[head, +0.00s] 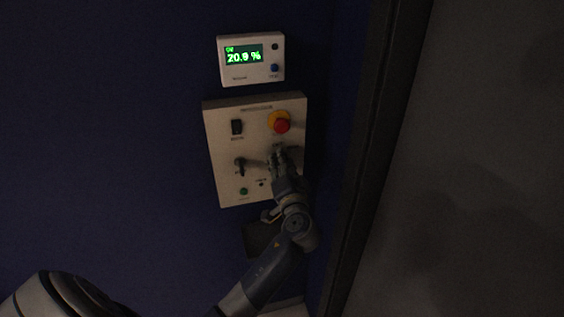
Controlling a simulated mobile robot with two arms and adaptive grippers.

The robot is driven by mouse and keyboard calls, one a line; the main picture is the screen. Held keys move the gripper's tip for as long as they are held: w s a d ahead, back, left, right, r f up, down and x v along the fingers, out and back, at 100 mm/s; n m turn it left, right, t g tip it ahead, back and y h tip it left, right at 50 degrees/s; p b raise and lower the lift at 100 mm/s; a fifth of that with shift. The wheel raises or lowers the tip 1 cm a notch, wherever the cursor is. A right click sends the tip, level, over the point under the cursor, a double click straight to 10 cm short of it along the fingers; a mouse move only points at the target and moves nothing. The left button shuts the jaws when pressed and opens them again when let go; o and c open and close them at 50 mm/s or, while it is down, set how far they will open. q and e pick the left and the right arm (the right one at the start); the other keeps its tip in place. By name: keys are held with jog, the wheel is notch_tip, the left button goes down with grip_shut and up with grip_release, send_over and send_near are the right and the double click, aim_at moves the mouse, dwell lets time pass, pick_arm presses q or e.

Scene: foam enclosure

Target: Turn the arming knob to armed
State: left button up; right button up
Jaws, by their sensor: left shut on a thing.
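A pale control panel (224,142) hangs on the dark blue wall. It carries a black switch (237,127) at upper left, a red button on a yellow base (281,123) at upper right, and a black knob (240,165) at lower left. My left gripper (278,152) is at the panel's right side, just below the red button. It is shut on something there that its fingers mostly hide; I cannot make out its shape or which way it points. The panel's labels are too small to read. My right gripper does not show.
A white meter (232,73) reading 20.9 % hangs above the panel. A green indicator (243,191) sits low on the panel. A dark vertical frame edge (372,150) and a grey surface (480,150) stand to the right, close to my left arm. The wall at left is clear.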

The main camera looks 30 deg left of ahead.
pick_arm(q)
jog(key=m+p, duration=0.4)
jog(key=m, duration=0.1)
jog(key=m+g+p, duration=0.1)
jog(key=m+p, duration=0.1)
jog(key=m, duration=0.1)
jog(key=shift+r, duration=0.3)
jog(key=shift+f+m+p, duration=0.1)
jog(key=shift+m+p, duration=0.3)
jog(key=shift+m, duration=0.3)
jog(key=o, duration=1.1)
jog(key=shift+d, duration=0.1)
jog(key=v, duration=1.1)
jog(key=shift+s+d, duration=0.25)
jog(key=shift+d, duration=0.1)
